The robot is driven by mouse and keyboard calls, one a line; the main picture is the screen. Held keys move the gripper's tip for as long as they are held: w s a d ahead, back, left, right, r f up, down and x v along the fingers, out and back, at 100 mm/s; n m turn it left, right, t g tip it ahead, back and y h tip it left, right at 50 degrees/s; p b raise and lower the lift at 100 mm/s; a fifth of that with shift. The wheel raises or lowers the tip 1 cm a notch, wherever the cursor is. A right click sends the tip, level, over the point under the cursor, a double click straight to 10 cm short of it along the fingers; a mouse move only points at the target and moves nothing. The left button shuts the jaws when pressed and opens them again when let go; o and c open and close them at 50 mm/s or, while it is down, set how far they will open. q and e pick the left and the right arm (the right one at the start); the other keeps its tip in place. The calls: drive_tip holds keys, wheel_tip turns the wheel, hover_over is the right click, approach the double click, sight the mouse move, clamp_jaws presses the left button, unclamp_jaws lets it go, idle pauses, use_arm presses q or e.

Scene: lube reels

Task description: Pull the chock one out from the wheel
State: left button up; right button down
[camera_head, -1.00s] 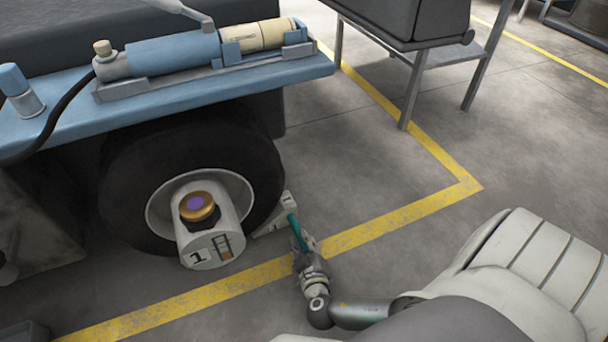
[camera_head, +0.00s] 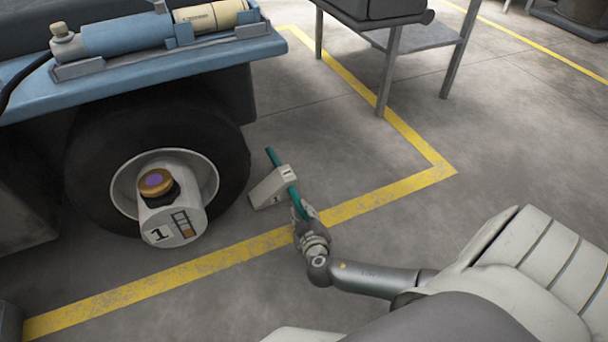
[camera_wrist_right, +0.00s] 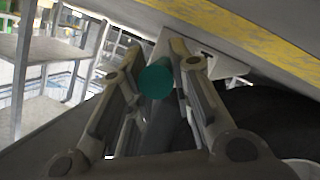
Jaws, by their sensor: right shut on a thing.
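The chock one (camera_head: 270,188) is a pale wedge marked with a 1, with a teal bar handle (camera_head: 273,157) through it. It stands on or just above the floor, to the right of the wheel (camera_head: 228,150), with a gap of floor between them. My right gripper (camera_head: 301,211) is shut on the near end of the teal handle. In the right wrist view the round teal handle end (camera_wrist_right: 157,80) sits between the fingers, and part of the chock (camera_wrist_right: 212,62) shows behind. My left gripper is not in view.
A white cylinder marked 1 (camera_head: 174,222) with a gold cap sticks out in front of the wheel hub. The blue vehicle deck (camera_head: 150,65) overhangs the wheel. A metal stand (camera_head: 420,58) is at the back. The floor right of the chock is clear, crossed by a yellow line (camera_head: 390,191).

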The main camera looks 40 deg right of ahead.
drive_tip(key=shift+d, duration=0.1)
drive_tip(key=c, duration=1.2)
unclamp_jaws()
drive_tip(key=shift+s, duration=0.1)
drive_tip(key=shift+s+a+r, duration=0.1)
drive_tip(key=shift+s+a, duration=0.15)
drive_tip(key=shift+a, duration=0.05)
drive_tip(key=v, duration=0.6)
drive_tip(key=shift+s+a+r, duration=0.1)
drive_tip(key=shift+s, duration=0.25)
